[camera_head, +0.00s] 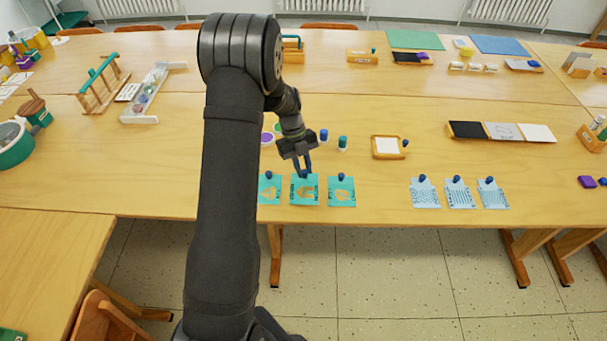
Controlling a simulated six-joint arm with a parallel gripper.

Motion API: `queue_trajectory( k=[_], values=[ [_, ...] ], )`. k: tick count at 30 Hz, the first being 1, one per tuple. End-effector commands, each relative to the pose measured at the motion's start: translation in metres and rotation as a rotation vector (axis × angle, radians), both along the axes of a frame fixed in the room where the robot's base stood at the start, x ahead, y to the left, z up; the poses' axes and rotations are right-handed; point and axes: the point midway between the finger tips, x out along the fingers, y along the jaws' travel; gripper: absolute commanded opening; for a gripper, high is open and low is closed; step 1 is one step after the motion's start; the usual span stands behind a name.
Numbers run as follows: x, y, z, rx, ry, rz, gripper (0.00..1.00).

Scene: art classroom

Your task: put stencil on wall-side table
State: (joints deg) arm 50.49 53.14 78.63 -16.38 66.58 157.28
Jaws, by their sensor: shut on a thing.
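Three teal stencils with cut-out shapes and dark blue knobs are in a row near the front edge of the table. They are the left stencil (268,192), the middle stencil (305,194) and the right stencil (341,195). My gripper (304,173) points down and is shut on the knob of the middle stencil. I cannot tell whether this stencil touches the table. The row of tables towards the radiators (330,75) lies behind a seam in the wooden tops. My arm hides part of the tables.
Three light blue patterned cards (457,196) with knobs lie to the right. A framed white pad (386,147) and small jars (342,144) stand behind the stencils. Blocks and trays occupy parts of the back tables. Bare wood lies between the pad and the back.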

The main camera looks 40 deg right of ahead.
Motion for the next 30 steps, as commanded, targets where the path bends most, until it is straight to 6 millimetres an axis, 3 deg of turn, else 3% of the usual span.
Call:
queue_trajectory(
  k=[7,17,18,21,30],
  values=[
    [-0.001,0.0,-0.034,0.003,0.001,0.0,0.0],
    [-0.001,0.0,-0.037,0.001,0.0,0.001,0.0],
    [-0.001,0.0,-0.037,0.0,0.0,0.0,0.24],
    [-0.001,0.0,-0.037,0.0,0.0,0.001,0.4],
    [0.0,0.0,-0.035,0.0,0.0,0.001,0.4]
  ],
)
